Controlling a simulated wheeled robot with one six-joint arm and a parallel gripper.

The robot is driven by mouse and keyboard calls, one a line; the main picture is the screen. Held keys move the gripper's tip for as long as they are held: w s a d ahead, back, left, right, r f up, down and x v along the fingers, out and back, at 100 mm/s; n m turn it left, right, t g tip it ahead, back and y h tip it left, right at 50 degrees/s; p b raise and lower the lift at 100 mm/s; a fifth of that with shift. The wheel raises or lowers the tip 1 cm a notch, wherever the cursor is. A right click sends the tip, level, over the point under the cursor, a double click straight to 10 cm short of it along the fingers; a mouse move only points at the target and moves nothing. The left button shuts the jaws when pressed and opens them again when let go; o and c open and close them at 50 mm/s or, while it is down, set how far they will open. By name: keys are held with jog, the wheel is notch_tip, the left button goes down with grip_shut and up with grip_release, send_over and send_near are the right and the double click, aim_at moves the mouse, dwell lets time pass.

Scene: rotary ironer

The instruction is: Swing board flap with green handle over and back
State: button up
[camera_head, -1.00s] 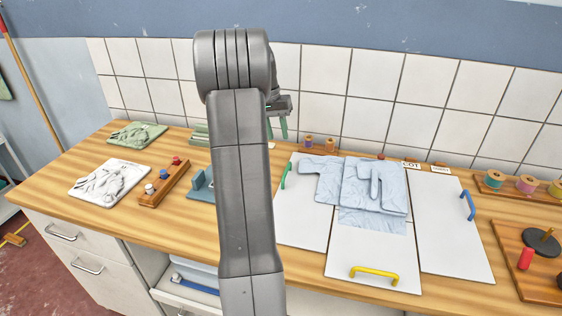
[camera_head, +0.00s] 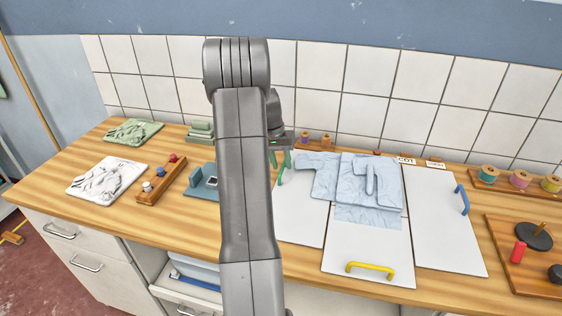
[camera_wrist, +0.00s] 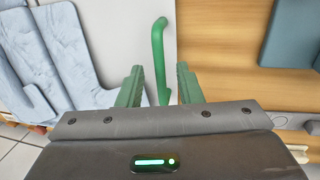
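The folding board has white panels; its left flap (camera_head: 300,225) lies flat and carries a green handle (camera_head: 283,172) on its left edge. A pale blue shirt (camera_head: 370,190) lies folded over the middle and part of the left flap. My gripper (camera_head: 280,158) is over the green handle's far end. In the wrist view the green fingers of my gripper (camera_wrist: 160,84) are apart, with the green handle (camera_wrist: 157,45) running between them. Whether they straddle it or stay above it I cannot tell. My arm hides part of the board's left side in the head view.
A yellow handle (camera_head: 370,268) is on the front flap and a blue handle (camera_head: 462,199) on the right flap. A wooden rack with spools (camera_head: 160,180) and a blue-grey holder (camera_head: 202,182) stand left. A tiled wall (camera_head: 330,85) rises behind.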

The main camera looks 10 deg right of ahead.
grip_shut()
jog(key=shift+r, duration=0.1)
